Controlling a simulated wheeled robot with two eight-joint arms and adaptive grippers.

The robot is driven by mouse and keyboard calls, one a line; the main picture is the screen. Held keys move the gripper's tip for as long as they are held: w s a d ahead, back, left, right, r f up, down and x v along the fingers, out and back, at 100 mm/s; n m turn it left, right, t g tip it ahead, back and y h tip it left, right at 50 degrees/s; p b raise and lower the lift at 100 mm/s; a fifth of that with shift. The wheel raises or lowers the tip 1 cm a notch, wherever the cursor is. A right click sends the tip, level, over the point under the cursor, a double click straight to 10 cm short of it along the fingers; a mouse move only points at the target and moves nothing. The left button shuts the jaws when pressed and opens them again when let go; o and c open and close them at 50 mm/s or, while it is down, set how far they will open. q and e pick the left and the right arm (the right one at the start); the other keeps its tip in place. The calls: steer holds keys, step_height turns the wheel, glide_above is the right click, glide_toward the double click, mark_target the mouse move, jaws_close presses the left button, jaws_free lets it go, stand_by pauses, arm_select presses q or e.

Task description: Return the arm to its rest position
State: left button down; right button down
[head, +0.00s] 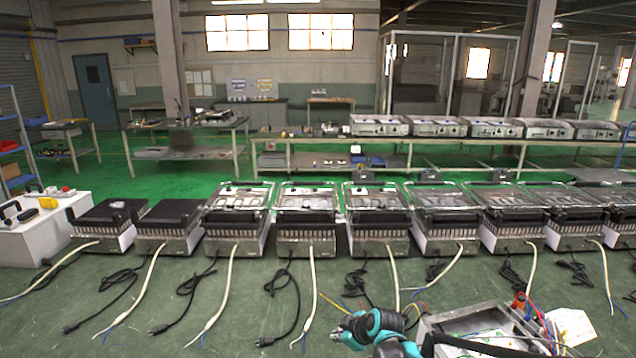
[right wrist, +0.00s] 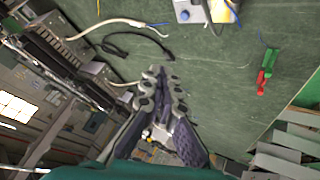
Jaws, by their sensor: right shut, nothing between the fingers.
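My right gripper (head: 345,335) is low in the head view, just left of the metal housing (head: 480,325), with my teal and black wrist behind it. In the right wrist view its two dark fingers (right wrist: 158,82) come together at the tips, shut and empty, above the green work surface (right wrist: 225,75). My left gripper is not in view.
A row of heating appliances (head: 308,215) stands along the back of the surface. White cables (head: 228,290) and black plug cords (head: 285,310) lie in front. A red-and-green tool pair (right wrist: 265,72) lies in the wrist view.

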steer(key=s+d+r+m+h, duration=0.1)
steer(key=s+d+r+m, duration=0.2)
steer(key=s+r, duration=0.35)
steer(key=s+d+r+m+h, duration=0.1)
steer(key=s+d+r+m, duration=0.25)
steer(key=s, duration=0.65)
steer(key=s+d+f+m+h, duration=0.1)
steer(key=s+d+m, duration=0.2)
steer(key=s, duration=0.4)
steer(key=s+d+f+m+h, duration=0.1)
steer(key=s+d+m, duration=0.1)
steer(key=s, duration=0.6)
steer(key=shift+s+d+f+m, duration=0.3)
steer(key=shift+d+f+m, duration=0.1)
steer(key=shift+m, duration=0.15)
stand_by(1.2)
